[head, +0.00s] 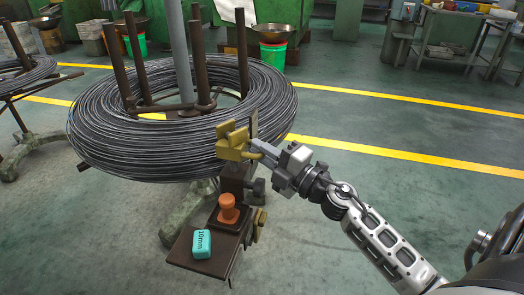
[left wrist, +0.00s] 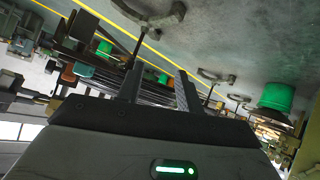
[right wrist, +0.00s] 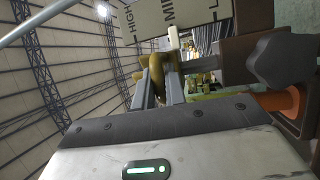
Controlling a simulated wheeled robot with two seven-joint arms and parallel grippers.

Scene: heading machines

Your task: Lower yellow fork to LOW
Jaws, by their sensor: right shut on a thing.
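The yellow fork (head: 232,143) sits on a dark post at the front edge of the wire coil. My right gripper (head: 259,147) reaches it from the right and is shut on its yellow part. In the right wrist view, a curved yellow piece of the fork (right wrist: 157,72) stands between the fingers. A pale plate (right wrist: 172,22) behind it reads HIGH and MID, with a third word starting with L cut off. My left gripper (left wrist: 158,82) shows only in the left wrist view, open, with nothing between its fingers.
A large wire coil (head: 110,145) with upright rods fills the left middle. Below the fork, a brown plate (head: 205,262) carries an orange knob (head: 228,208) and a teal 10mm block (head: 202,244). Open green floor (head: 400,125) with yellow lines lies to the right.

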